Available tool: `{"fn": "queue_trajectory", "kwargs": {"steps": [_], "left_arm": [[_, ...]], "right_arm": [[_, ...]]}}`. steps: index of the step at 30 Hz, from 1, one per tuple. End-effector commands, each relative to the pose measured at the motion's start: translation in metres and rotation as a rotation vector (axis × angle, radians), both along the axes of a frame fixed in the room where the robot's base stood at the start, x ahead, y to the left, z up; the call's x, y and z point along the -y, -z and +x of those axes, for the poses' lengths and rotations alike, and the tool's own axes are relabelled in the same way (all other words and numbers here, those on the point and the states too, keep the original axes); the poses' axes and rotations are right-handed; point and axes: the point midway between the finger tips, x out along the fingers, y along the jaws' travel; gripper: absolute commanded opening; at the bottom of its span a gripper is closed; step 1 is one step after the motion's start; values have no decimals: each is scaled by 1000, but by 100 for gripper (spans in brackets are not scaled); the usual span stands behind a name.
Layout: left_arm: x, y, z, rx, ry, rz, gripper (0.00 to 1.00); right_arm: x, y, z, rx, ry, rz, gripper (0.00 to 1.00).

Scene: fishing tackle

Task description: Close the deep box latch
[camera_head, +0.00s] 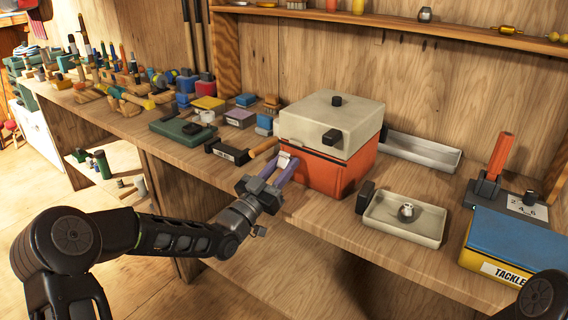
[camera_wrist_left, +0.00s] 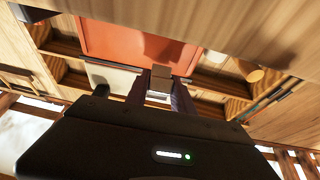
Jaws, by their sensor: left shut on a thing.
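The deep box (camera_head: 315,170) is orange with a cream lid (camera_head: 335,115) resting on it; the lid has a dark knob on top and a dark block on its front. A small pale latch (camera_head: 284,159) is at the box's left front. My left gripper (camera_head: 284,168) reaches it from the front, with its purple fingers on either side, shut on the latch. In the left wrist view the latch (camera_wrist_left: 160,84) sits between the fingertips, against the orange box wall (camera_wrist_left: 115,42). The fingers partly hide the latch. My right gripper is out of view.
A cream tray (camera_head: 376,227) with a metal knob stands right of the box. A blue and yellow tackle box (camera_head: 515,243) is farther right. Tools and small boxes crowd the bench's left.

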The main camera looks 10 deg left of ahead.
Motion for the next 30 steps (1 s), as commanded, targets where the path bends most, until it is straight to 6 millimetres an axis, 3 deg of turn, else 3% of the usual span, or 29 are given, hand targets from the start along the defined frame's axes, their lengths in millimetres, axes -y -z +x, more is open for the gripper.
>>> {"fn": "queue_trajectory", "kwargs": {"steps": [14, 30], "left_arm": [[1, -26, 3, -312, -1, 139, 0], [6, -43, 14, -758, 0, 331, 0]], "right_arm": [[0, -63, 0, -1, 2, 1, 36], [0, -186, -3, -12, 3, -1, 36]]}}
